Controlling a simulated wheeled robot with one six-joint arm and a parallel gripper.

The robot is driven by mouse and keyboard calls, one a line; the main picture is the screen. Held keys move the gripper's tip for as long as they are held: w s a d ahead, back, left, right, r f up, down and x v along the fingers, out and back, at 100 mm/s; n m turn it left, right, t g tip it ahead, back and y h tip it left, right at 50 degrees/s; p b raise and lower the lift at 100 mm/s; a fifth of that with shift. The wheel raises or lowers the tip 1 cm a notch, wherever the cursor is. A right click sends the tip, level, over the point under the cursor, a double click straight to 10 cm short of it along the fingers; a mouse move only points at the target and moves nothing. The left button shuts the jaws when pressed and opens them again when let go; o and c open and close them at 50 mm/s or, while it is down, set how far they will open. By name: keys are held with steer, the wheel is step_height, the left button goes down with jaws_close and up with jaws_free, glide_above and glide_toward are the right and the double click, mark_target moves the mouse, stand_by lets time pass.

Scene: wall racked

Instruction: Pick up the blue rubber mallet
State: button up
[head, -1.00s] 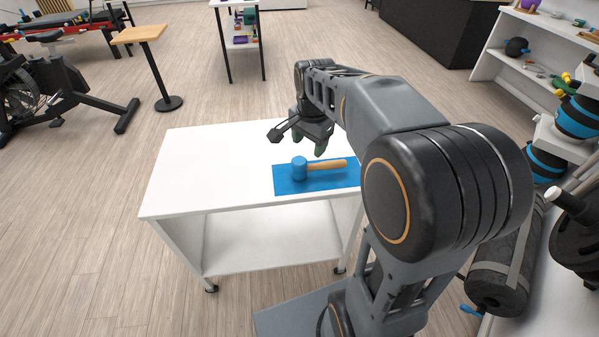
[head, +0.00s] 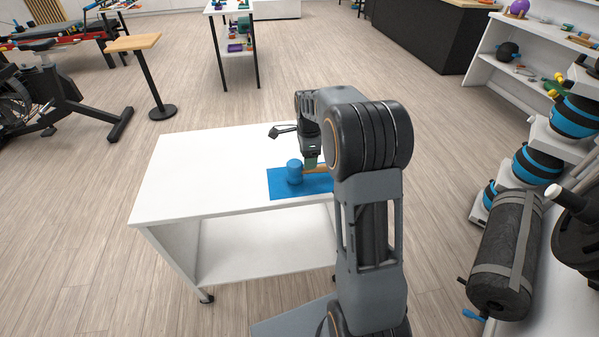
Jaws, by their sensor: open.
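The blue rubber mallet (head: 294,172) lies on a blue mat (head: 283,190) at the right part of the white table. Its blue head is at the left, and its wooden handle points right. My gripper (head: 311,164) is open and pointing down at the handle, close to the mallet head. A fingertip overlaps the handle in the picture; I cannot tell whether it touches. My arm hides the right end of the handle and part of the mat.
The left part of the white table (head: 190,175) is bare, with an open shelf below. A small wooden-topped stand (head: 133,43) and an exercise bike (head: 60,85) are behind left. A grey roll (head: 503,260) and blue-black balls (head: 537,163) are at the right.

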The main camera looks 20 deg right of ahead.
steer(key=shift+f, duration=2.75)
steer(key=shift+c, duration=0.2)
jaws_close()
steer(key=shift+r, duration=0.1)
steer(key=shift+r, duration=0.5)
step_height(320, 180, up, 2)
steer(key=shift+r, duration=0.2)
steer(key=s+a+r, duration=0.4)
steer(key=s+r, duration=0.5)
steer(key=s, duration=0.4)
steer(key=shift+s+r, duration=0.25)
steer(key=shift+s, duration=0.05)
